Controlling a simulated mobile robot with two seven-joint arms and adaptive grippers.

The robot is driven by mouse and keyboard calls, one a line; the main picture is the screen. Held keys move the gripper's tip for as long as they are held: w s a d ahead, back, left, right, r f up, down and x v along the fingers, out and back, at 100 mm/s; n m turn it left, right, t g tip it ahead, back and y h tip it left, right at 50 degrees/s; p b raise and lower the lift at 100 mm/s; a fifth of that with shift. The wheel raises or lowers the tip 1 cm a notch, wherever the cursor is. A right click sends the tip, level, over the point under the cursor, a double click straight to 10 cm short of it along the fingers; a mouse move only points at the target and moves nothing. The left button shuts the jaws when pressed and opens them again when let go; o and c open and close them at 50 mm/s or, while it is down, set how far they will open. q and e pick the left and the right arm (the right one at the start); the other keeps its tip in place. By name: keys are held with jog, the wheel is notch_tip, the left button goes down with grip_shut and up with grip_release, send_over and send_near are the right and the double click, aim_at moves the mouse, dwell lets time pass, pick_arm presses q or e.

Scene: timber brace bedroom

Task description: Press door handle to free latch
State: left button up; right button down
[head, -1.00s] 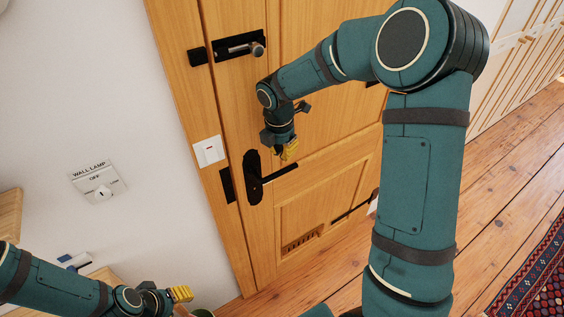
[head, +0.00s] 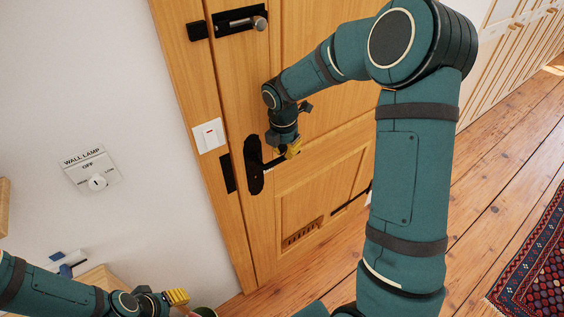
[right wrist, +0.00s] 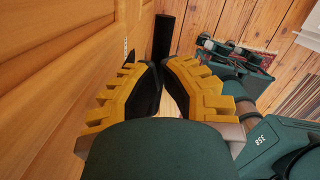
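The black door handle has an upright backplate (head: 254,166) on the wooden door (head: 325,165), with a lever (head: 274,163) pointing right. My right gripper (head: 293,150) is at the lever's free end, fingers pointing down, and covers part of the lever. I cannot tell whether they touch. In the right wrist view my yellow fingers (right wrist: 160,68) are close together with only a narrow dark gap and nothing seen held. A black bar, apparently the lever (right wrist: 163,37), shows just beyond the fingertips. My left gripper (head: 178,297) is low at the left, away from the door; its finger gap is unclear.
A black bolt (head: 238,20) sits on the door above the handle. A white switch (head: 209,135) is on the frame, and a wall lamp dial (head: 92,172) is on the wall. Wooden floor (head: 480,215) is clear at right, with a patterned rug (head: 535,260).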

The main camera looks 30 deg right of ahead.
jog(key=shift+f, duration=0.45)
jog(key=shift+d, duration=0.1)
notch_tip(320, 180, down, 4)
jog(key=b, duration=0.2)
jog(key=shift+s+f+b, duration=0.1)
jog(key=shift+f+b, duration=0.15)
jog(key=shift+b, duration=0.15)
